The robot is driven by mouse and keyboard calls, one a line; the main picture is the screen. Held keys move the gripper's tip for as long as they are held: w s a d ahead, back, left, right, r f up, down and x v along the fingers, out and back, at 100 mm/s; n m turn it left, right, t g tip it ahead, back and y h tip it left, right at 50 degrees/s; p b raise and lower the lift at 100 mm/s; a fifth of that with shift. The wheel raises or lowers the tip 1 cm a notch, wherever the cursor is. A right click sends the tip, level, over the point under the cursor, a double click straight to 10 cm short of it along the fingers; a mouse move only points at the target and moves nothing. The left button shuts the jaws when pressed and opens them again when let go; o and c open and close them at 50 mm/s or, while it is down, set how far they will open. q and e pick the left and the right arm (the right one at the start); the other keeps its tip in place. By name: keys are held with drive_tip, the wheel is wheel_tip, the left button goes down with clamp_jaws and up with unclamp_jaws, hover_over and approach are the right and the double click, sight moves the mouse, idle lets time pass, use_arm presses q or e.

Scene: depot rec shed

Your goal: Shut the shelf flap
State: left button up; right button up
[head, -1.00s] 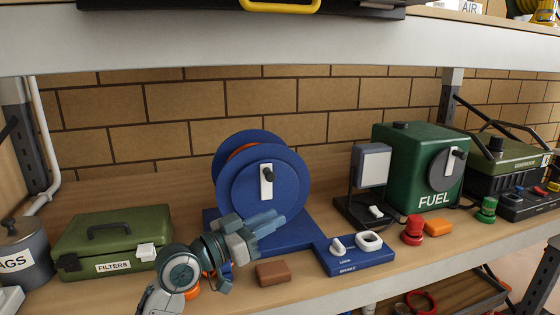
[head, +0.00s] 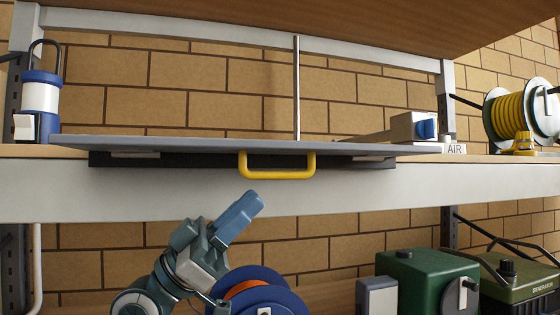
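The shelf flap (head: 200,145) is a thin grey panel seen almost edge-on in the head view, lying about level along the front of the upper shelf. A yellow handle (head: 277,176) hangs from its near edge, around the middle. My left gripper (head: 250,202) is below the handle and slightly left of it in the picture, pointing up and right. Its blue-grey fingers appear together with nothing between them. They look apart from the handle. My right gripper is not in view.
A thin upright rod (head: 297,90) rises behind the flap.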

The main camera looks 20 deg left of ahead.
sight(281, 175)
use_arm(q)
drive_tip(key=shift+t, duration=0.3)
drive_tip(key=p+x, duration=0.3)
drive_tip(key=x, duration=0.2)
drive_tip(key=shift+d+r, duration=0.1)
drive_tip(key=shift+r, duration=0.1)
drive_tip(key=shift+p+x, duration=0.5)
drive_tip(key=shift+x, duration=0.4)
drive_tip(key=shift+d+f, duration=0.15)
drive_tip(key=c, duration=0.4)
clamp_jaws()
